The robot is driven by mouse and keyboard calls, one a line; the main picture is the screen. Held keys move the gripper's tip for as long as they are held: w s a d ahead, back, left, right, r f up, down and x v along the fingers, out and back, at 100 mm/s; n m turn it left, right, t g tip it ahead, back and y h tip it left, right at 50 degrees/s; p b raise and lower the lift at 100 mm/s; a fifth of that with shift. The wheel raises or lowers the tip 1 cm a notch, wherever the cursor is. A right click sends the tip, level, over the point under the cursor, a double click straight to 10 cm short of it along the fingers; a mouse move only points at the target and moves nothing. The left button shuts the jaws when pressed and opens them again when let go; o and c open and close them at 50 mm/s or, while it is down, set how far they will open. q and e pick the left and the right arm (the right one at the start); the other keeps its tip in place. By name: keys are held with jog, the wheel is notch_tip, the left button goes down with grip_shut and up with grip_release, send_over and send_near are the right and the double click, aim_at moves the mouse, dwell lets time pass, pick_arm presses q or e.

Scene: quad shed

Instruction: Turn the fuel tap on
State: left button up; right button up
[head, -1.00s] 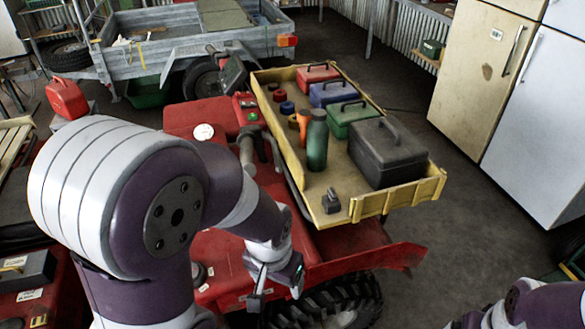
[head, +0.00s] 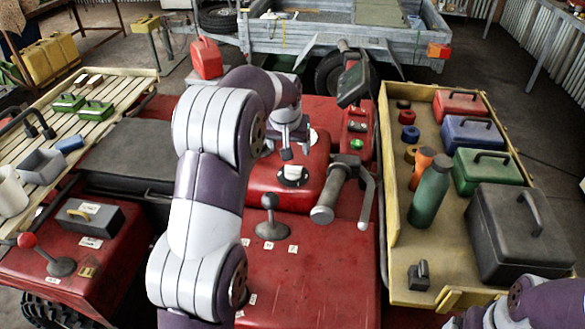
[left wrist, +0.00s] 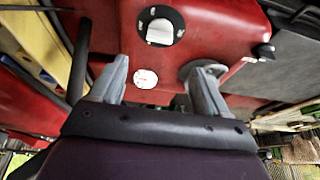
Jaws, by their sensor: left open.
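The fuel tap appears to be the round black dial with a white grip (head: 293,175) on the red bodywork, near the middle of the head view. It also shows as a black dial with a white bar (left wrist: 161,29) at the top of the left wrist view. My left gripper (head: 287,153) is just behind and above the dial in the head view, pointing down. In the left wrist view my left gripper (left wrist: 160,78) has its fingers apart, with nothing between them, and the dial lies beyond the tips. My right gripper is out of view; only part of that arm shows at lower right.
A black-knobbed lever (head: 270,218) and a handlebar grip (head: 328,205) stand close in front of the dial. A yellow tray (head: 393,240) with toolboxes and bottles is at right. A slatted rack (head: 110,120) and a red-knobbed lever (head: 45,255) are at left.

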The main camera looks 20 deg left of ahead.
aim_at(293, 167)
pick_arm(q)
jog(key=p+x, duration=0.2)
jog(key=x, duration=0.9)
jog(key=shift+w+f, duration=0.1)
jog(key=shift+w, duration=0.1)
jog(key=shift+f, duration=0.15)
jog(key=shift+c, duration=0.3)
jog(key=c, duration=1)
